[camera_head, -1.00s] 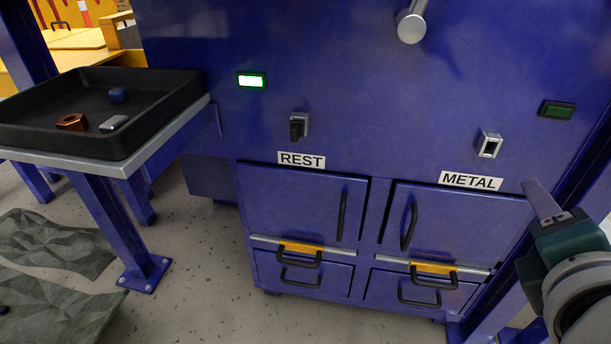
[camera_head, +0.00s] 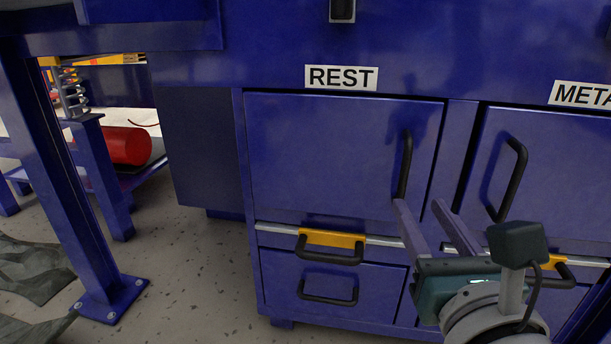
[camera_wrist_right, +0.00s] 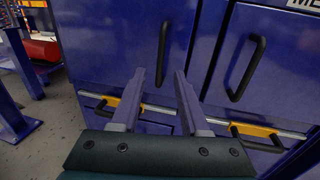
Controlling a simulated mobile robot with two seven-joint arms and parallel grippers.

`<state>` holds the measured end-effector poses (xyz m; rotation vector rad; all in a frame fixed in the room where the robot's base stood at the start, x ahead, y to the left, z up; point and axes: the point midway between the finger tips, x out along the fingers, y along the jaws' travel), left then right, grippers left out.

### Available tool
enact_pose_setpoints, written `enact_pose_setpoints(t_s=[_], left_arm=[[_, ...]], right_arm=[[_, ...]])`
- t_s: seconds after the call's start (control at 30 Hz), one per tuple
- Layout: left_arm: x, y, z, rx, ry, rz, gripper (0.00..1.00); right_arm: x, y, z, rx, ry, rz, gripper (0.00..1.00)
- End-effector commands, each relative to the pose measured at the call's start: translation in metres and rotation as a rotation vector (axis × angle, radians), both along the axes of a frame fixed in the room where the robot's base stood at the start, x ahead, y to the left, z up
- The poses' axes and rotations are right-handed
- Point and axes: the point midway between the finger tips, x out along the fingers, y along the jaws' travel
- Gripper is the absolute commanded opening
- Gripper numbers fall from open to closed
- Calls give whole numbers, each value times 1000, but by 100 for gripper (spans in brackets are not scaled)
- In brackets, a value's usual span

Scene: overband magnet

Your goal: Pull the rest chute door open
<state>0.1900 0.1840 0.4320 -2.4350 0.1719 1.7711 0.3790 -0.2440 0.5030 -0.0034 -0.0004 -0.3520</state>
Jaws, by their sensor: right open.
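The rest chute door (camera_head: 330,155) is a blue panel under the REST label (camera_head: 341,78), and it is shut. Its black vertical handle (camera_head: 405,165) is near the door's right edge. My right gripper (camera_head: 420,205) is open and empty, its fingertips just below and right of the handle's lower end in the head view. In the right wrist view, the handle (camera_wrist_right: 162,55) stands ahead of the open fingers (camera_wrist_right: 160,75), slightly left of centre between them. I cannot tell that anything touches. My left gripper is not in view.
The metal door (camera_head: 555,165) with its own black handle (camera_head: 510,180) is to the right. Below are a rail with yellow latches (camera_head: 333,239) and drawers with black handles (camera_head: 328,298). A blue table leg (camera_head: 60,190) stands at left, with open floor between.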

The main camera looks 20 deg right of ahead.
Motion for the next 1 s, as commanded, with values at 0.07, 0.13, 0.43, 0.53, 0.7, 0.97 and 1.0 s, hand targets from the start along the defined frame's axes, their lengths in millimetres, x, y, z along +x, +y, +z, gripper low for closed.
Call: enact_pose_setpoints(t_s=[0.07, 0.13, 0.43, 0.53, 0.7, 0.97, 1.0], left_arm=[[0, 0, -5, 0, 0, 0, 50], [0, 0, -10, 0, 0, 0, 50], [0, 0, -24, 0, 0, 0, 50], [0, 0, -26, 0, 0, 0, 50], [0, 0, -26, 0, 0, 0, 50], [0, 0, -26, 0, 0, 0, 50], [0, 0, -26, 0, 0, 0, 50]], right_arm=[[13, -5, 0, 2, -5, -2, 45], [26, -10, -1, 2, -5, -2, 45], [73, -27, -1, 4, -3, -2, 45], [80, -30, 0, 6, -2, -2, 45], [83, -31, 1, 5, 0, -2, 45], [82, -31, 1, 6, 0, -2, 31], [82, -31, 1, 6, 0, -2, 27]])
